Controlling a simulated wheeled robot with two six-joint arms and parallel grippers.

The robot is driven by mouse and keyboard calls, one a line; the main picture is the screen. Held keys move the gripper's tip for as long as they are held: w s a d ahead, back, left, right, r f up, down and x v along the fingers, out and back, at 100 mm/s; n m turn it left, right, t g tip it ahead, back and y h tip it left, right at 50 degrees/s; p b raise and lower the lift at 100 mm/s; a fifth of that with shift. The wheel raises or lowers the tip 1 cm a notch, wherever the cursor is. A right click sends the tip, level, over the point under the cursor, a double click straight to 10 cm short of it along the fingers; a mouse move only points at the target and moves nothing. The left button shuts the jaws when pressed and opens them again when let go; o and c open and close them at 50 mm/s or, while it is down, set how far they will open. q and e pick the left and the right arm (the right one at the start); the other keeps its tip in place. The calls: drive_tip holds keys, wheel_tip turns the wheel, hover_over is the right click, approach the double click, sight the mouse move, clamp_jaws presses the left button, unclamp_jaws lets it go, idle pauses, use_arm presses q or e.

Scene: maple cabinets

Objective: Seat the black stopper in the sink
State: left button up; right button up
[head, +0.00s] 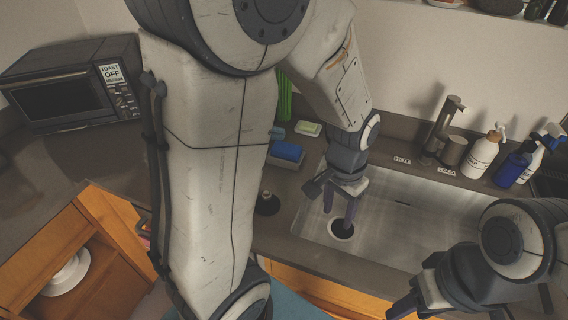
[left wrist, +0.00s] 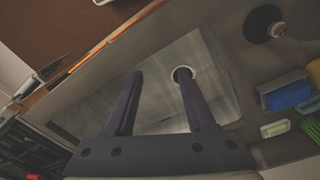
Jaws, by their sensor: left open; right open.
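The black stopper (head: 267,207), a dark disc with a small light-topped knob, sits on the counter left of the sink (head: 395,240). It also shows at the top right of the left wrist view (left wrist: 257,26). The drain (head: 341,230) is a pale ring around a dark hole in the sink floor; it shows beside a fingertip in the left wrist view (left wrist: 183,73). My left gripper (head: 340,208) is open and empty, pointing down over the sink near the drain. My right gripper (head: 400,303) is at the lower right, partly cut off by the frame, and looks empty.
The faucet (head: 440,130), a white pump bottle (head: 481,155) and a blue bottle (head: 513,165) stand behind the sink. A toaster oven (head: 65,85) stands at left. An open cabinet (head: 110,255) is below.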

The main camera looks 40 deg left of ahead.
use_arm(q)
drive_tip(key=w+a+r+n+p, duration=0.1)
drive_tip(key=w+a+p, duration=0.1)
drive_tip(key=a, duration=0.3)
drive_tip(key=w+a+r+n+p, duration=0.1)
drive_tip(key=w+a+n+p, duration=0.15)
drive_tip(key=a, duration=0.35)
drive_tip(key=n+p, duration=0.2)
drive_tip(key=p, duration=0.2)
hover_over(266, 193)
wheel_tip(266, 193, down, 3)
use_arm(e)
wheel_tip(266, 193, up, 12)
drive_tip(key=f, duration=0.1)
use_arm(q)
wheel_tip(266, 193, down, 10)
drive_tip(key=b, duration=0.8)
drive_tip(key=shift+r, duration=0.25)
use_arm(e)
wheel_tip(266, 193, down, 8)
drive_tip(key=shift+r, duration=0.2)
